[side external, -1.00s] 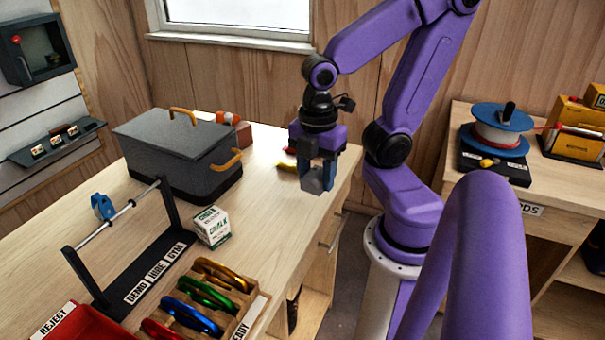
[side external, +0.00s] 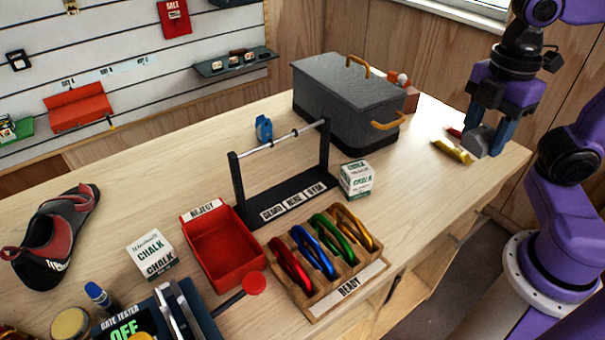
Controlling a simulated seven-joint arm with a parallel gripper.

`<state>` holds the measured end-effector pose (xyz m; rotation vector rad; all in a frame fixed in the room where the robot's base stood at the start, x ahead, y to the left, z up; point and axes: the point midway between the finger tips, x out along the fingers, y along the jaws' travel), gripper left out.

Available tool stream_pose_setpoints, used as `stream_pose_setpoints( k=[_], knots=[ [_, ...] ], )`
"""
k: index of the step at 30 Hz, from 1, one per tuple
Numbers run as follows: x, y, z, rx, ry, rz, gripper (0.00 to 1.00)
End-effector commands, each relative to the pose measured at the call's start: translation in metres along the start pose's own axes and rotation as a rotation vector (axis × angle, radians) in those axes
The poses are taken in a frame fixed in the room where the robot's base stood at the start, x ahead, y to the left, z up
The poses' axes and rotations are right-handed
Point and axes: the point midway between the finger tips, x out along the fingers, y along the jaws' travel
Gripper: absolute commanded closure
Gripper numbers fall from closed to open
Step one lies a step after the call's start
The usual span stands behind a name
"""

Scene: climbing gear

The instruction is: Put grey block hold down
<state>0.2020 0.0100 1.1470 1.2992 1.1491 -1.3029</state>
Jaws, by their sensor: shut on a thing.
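The grey block hold (side external: 480,141) is between the fingers of my gripper (side external: 489,137), at the right of the side view. My gripper points down and is shut on the block. The fingers hide part of the block's sides. The block is over the right end of the wooden table, close to its edge. I cannot tell whether its underside touches the tabletop.
A yellow item (side external: 452,151) and a small red item (side external: 454,132) lie just left of the block. A grey lidded box (side external: 345,95) stands further left, with a chalk box (side external: 356,179) in front. A bar stand (side external: 290,190) and carabiner rack (side external: 330,290) are nearer.

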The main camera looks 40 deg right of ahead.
Motion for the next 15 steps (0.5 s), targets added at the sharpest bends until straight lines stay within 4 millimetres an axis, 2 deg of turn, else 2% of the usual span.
stream_pose_setpoints(
  k=[8, 15],
  knots=[
    [-0.027, 0.056, -0.059, -0.018, -0.001, -0.002, 0.84],
    [-0.045, 0.119, -0.125, -0.04, -0.003, -0.005, 0.84]
  ],
)
